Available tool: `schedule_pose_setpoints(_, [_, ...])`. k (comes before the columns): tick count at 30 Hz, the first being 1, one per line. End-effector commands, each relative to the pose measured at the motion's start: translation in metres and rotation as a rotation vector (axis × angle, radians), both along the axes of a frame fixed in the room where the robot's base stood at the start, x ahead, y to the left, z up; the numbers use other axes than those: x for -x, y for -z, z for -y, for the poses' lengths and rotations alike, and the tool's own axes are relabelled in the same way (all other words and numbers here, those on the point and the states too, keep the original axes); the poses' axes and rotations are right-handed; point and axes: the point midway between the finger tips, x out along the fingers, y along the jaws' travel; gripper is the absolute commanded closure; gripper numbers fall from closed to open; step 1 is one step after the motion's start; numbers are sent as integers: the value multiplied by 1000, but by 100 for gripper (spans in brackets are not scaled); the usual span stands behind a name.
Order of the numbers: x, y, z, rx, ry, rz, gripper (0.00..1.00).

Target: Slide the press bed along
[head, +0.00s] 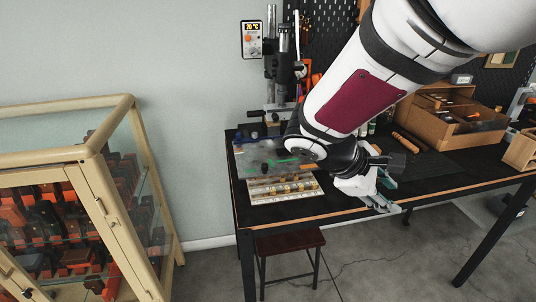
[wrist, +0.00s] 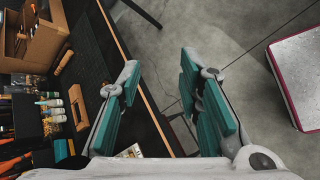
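The stamping press (head: 283,50) stands at the back left of the black table, partly hidden by my arm. A grey, stained flat plate (head: 255,155), which looks like the press bed, lies in front of its column; its right side is behind my arm. My gripper (head: 384,204) is right of the plate, near the table's front edge and apart from the plate. In the wrist view my gripper (wrist: 160,75) has its teal-padded fingers spread wide, with nothing between them but the table edge and floor behind. The plate is not clearly seen in the wrist view.
A cream tray with small brass-coloured pieces (head: 284,197) lies in front of the plate. A wooden organiser (head: 450,125) and small bottles (wrist: 52,110) stand on the table (head: 470,178). A stool (head: 290,241) is below. A glass cabinet (head: 95,165) stands left.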

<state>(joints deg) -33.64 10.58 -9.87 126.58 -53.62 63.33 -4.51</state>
Motion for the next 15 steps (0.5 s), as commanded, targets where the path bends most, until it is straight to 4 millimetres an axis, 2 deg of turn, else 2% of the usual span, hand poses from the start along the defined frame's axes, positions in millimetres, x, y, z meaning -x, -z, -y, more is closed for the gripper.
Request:
schedule_pose_setpoints(1, [-16, 8, -14, 83, -80, -28, 68])
schedule_pose_setpoints(5, [-55, 23, -49, 287, -278, -70, 68])
schedule_pose_setpoints(9, [-90, 45, -103, 510, -505, -97, 68])
schedule_pose_setpoints(15, [-120, 85, -194, 813, -823, -100, 68])
